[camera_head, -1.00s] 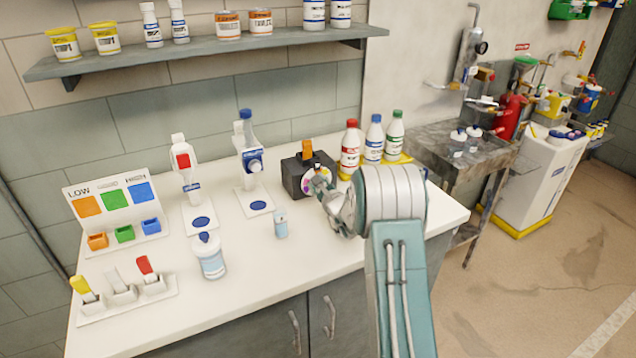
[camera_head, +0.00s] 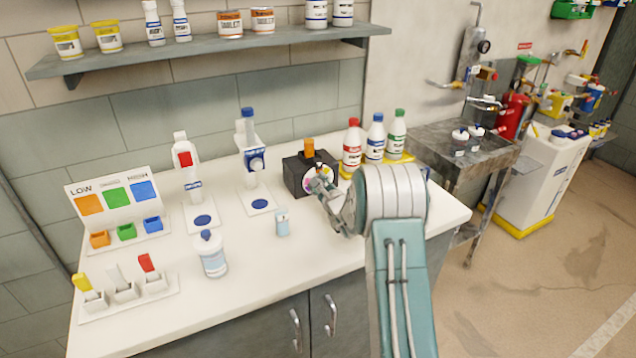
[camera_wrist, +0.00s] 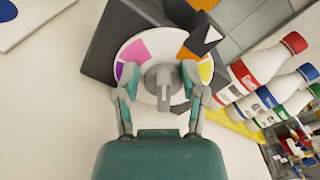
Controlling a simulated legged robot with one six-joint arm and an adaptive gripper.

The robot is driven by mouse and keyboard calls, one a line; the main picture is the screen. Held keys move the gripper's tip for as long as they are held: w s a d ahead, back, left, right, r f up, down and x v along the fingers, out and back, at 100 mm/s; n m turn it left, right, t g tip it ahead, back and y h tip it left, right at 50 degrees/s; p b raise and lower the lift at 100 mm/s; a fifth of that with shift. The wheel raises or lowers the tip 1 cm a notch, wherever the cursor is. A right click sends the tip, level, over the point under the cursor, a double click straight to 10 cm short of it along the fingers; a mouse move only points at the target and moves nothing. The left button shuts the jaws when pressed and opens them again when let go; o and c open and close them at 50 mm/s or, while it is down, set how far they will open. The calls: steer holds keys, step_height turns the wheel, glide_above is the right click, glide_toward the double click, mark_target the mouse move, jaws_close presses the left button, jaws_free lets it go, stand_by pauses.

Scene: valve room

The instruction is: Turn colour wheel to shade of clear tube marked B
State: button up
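The colour wheel is a white disc (camera_wrist: 135,52) with magenta, purple, orange and yellow patches, on the front of a dark box (camera_head: 296,172). A grey knob (camera_wrist: 163,82) stands at its centre. My gripper (camera_wrist: 162,78) is open, with one finger on each side of the knob; gaps show between fingers and knob. In the head view my gripper (camera_head: 318,186) partly covers the disc.
Two holders with upright bottles (camera_head: 188,170) (camera_head: 251,160) stand left of the box. A white bottle (camera_head: 211,256) stands nearer the front. The front right counter is clear.

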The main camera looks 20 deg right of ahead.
steer(key=s, duration=1.2)
steer(key=shift+d, duration=0.25)
